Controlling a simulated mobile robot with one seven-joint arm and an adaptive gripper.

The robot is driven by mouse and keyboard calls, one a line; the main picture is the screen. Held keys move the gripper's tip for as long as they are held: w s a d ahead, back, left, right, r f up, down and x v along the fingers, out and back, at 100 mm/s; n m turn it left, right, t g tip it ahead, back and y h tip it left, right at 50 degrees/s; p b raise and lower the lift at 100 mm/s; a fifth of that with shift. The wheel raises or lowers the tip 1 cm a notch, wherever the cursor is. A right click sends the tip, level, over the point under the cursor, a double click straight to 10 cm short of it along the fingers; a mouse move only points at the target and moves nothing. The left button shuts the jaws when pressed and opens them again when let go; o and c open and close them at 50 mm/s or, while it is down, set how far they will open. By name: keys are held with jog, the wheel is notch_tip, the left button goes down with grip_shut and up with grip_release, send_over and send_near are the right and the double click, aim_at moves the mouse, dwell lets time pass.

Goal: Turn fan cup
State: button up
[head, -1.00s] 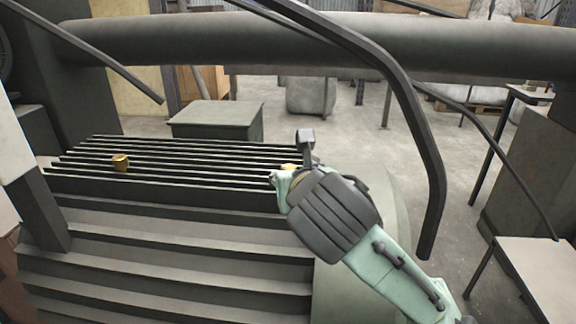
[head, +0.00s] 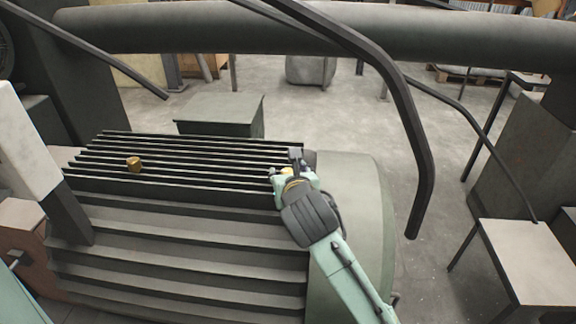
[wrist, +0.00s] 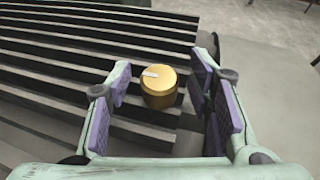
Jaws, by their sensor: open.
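A gold cylindrical cup (wrist: 159,88) with a short pale mark on its top stands upright on the dark ribbed motor housing (wrist: 90,60). In the wrist view it sits between the purple finger pads of my open gripper (wrist: 163,82), with a gap on either side. In the head view my gripper (head: 285,168) is at the right end of the ribs, and a bit of the yellow cup (head: 287,171) shows there, mostly hidden. A second gold cup (head: 134,164) stands on the ribs at the left, well away from my gripper.
A thick horizontal pipe (head: 200,35) crosses behind the housing. A bent dark bar (head: 424,150) hangs down to the right of my arm. A green box (head: 220,112) stands behind the ribs. A small table (head: 520,255) is at the right, with open floor between.

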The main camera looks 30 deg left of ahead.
jog(key=shift+w+a, duration=0.15)
grip_shut()
dwell(0.6)
jog(key=shift+m+t, duration=0.3)
